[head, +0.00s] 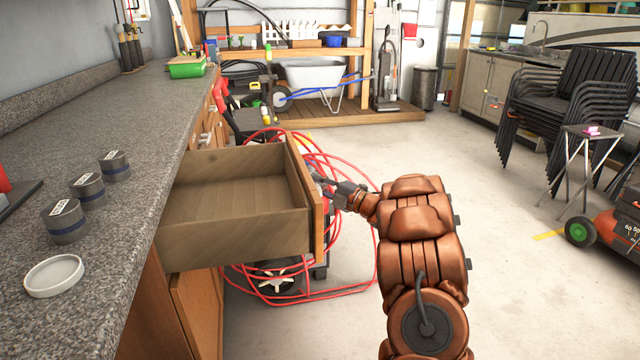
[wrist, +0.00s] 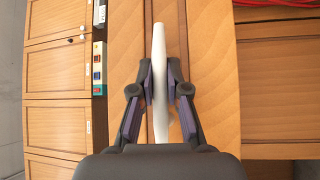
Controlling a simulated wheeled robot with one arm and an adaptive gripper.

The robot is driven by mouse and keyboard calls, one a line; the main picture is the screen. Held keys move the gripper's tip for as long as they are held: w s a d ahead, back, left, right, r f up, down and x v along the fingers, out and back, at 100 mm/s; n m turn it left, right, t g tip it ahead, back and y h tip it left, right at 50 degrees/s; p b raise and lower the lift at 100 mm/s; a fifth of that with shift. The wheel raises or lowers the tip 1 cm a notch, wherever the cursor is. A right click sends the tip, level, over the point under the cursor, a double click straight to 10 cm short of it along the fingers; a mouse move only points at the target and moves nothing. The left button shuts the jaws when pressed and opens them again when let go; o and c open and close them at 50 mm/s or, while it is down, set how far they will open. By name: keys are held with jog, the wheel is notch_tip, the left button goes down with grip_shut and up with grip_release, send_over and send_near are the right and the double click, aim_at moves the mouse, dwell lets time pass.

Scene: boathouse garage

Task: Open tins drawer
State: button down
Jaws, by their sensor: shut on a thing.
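The drawer (head: 235,215) is pulled well out from under the granite counter in the head view, and its wooden inside is empty. Its front panel (head: 307,200) faces right, toward my arm. My gripper (head: 330,187) is at the outer side of this panel. In the wrist view my gripper (wrist: 160,95) is shut on a pale bar handle (wrist: 160,50), with a finger on each side of it. The wooden panel shows behind the handle. In the head view the handle is mostly hidden by my gripper.
Several grey tins (head: 64,221) and a shallow white dish (head: 54,275) stand on the counter (head: 130,130). A coiled red hose (head: 350,290) lies behind and below the drawer. Open concrete floor (head: 480,230) is to the right, with stacked chairs (head: 560,100) beyond.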

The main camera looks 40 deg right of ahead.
jog(key=shift+d, duration=0.2)
jog(key=c, duration=1.2)
grip_release()
jog(key=shift+o, duration=0.2)
jog(key=v, duration=1.2)
